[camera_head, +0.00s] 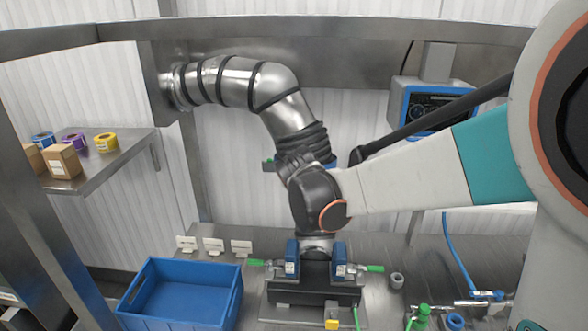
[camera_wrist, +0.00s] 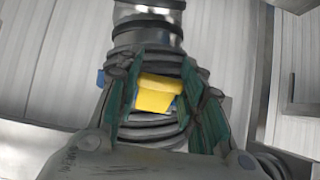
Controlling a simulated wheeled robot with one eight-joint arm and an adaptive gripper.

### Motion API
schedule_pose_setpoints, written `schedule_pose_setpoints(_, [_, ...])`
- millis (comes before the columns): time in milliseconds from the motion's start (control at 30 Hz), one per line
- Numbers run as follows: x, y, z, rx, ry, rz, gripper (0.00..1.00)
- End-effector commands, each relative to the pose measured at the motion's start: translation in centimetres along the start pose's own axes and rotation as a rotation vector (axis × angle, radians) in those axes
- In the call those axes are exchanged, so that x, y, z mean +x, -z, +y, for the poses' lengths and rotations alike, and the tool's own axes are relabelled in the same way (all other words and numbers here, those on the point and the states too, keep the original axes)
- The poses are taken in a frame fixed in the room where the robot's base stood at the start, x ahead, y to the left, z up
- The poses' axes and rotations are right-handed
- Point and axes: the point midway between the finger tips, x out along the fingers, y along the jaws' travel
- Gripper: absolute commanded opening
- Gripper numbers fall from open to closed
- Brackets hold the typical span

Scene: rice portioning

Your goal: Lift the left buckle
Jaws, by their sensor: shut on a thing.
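In the wrist view, my gripper (camera_wrist: 157,110) has its green-padded fingers on both sides of a yellow piece (camera_wrist: 158,92), in front of a dark ribbed hose. It is shut on this piece. I cannot tell whether the piece belongs to the left buckle. In the head view, my arm's dark wrist covers most of the gripper and the hose's lower end. A small green part (camera_head: 268,163) sticks out on the left of the ribbed hose end (camera_head: 300,137), and a blue part (camera_head: 328,160) shows on its right.
A steel pipe (camera_head: 238,82) comes from the left wall to the hose. Below, two blue clamps (camera_head: 291,258) (camera_head: 340,258) with green levers stand on the bench. A blue crate (camera_head: 180,292) is at lower left. A blue-framed control panel (camera_head: 430,107) hangs behind my arm.

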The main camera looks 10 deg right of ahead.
Motion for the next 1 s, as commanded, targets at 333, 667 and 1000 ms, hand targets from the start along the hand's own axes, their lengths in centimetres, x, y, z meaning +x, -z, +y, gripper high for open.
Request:
schedule_pose_setpoints(333, [-1.8,1.8,0.0,0.002,0.0,-0.323,0.0])
schedule_pose_setpoints(667, [-2.6,2.9,0.0,0.001,0.0,-0.573,0.0])
schedule_pose_setpoints(1000, [-3.0,3.4,0.0,0.001,0.0,-0.702,0.0])
